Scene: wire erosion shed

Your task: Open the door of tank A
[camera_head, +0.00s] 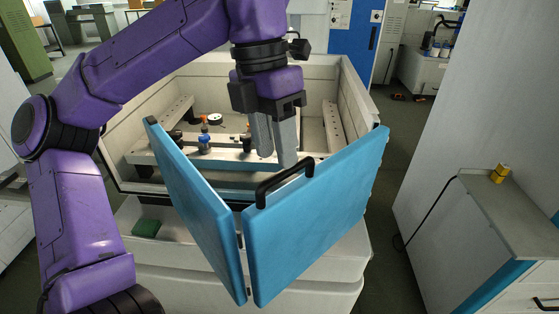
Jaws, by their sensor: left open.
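The tank (357,88) is a pale, open-topped box in the middle of the head view. I see no letter on it. Its blue door shows as two panels, a left panel (190,205) and a right panel (318,232), meeting in a V that points toward me. A black bar handle (285,182) sits at the top of the right panel. My left gripper (276,160) points down just above and behind the handle, with its fingers apart. It appears empty; whether a finger touches the handle I cannot tell. My right gripper is not in view.
Inside the tank are a pale rail and small fittings, some blue and orange (204,138). A grey cabinet (470,225) with a yellow item (500,173) stands at right. Floor shows between cabinet and tank.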

